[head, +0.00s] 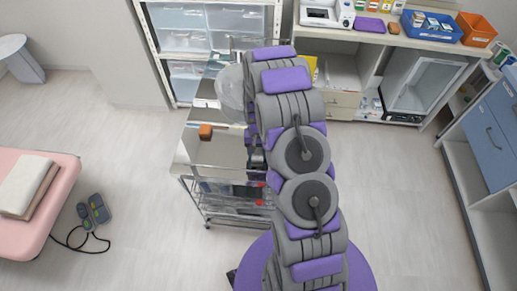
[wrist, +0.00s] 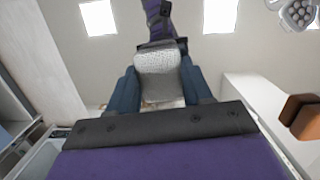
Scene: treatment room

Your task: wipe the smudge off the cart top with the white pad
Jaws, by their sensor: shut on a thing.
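The cart top (head: 222,153) is a pale metal surface left of my arm in the head view. My gripper (wrist: 159,92) shows in the wrist view with blue fingers, shut on the white pad (wrist: 160,62), which looks pale and speckled on its upper part and greyer below. In the head view my arm hides the pad and most of the gripper, down by the right side of the cart top. I cannot tell whether the pad touches the cart top. No smudge can be made out; part of the top is behind my arm.
Drawers (head: 184,40) and a counter (head: 345,36) stand behind.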

